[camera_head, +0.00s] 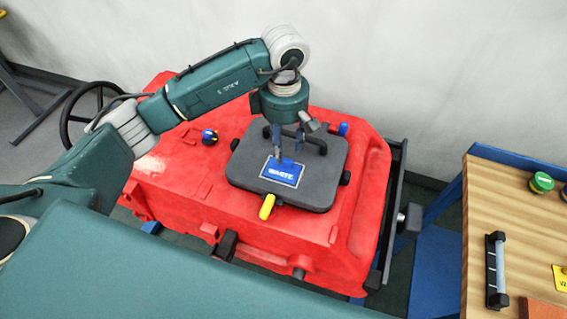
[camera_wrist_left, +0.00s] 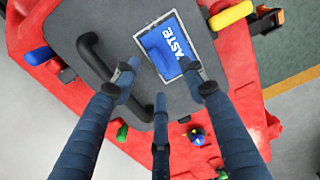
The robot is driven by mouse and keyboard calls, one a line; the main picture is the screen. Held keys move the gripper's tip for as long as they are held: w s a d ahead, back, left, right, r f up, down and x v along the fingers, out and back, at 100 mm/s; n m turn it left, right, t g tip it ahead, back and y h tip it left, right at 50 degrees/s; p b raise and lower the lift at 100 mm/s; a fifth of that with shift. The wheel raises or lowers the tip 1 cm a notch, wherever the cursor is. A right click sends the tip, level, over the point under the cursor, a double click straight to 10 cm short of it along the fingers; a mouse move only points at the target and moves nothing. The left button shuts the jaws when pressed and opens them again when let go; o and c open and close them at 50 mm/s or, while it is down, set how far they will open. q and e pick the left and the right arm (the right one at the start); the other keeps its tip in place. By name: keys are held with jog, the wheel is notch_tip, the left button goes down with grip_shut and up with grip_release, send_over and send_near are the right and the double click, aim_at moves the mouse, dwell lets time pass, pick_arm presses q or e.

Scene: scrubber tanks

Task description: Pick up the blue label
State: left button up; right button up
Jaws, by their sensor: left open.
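The blue label (camera_head: 281,174), a flat rectangle with a white border and white "WASTE" lettering, lies on the dark grey lid (camera_head: 325,178) of the red tank (camera_head: 180,185). It also shows at the top of the left wrist view (camera_wrist_left: 178,45). My left gripper (camera_head: 286,150) points down over the lid, just above the label's far edge. In the left wrist view its three fingers (camera_wrist_left: 160,88) are spread and empty, with the tips near the label's edge. I cannot tell whether any fingertip touches it. My right gripper is in neither view.
A black handle (camera_wrist_left: 93,55) stands on the lid close beside one finger. A yellow knob (camera_head: 267,206), a blue knob (camera_head: 343,129) and a blue-and-yellow knob (camera_head: 209,137) surround the lid. A wooden table (camera_head: 482,205) with small parts is at the right.

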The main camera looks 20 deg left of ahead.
aim_at(282, 168)
pick_arm(q)
jog(key=shift+f+p, duration=0.3)
jog(key=shift+f, duration=0.1)
jog(key=f, duration=0.1)
jog(key=f+p, duration=0.2)
jog(key=shift+w+d+f, duration=0.2)
jog(key=shift+w+f, duration=0.1)
jog(key=shift+f, duration=0.55)
jog(key=c, duration=0.9)
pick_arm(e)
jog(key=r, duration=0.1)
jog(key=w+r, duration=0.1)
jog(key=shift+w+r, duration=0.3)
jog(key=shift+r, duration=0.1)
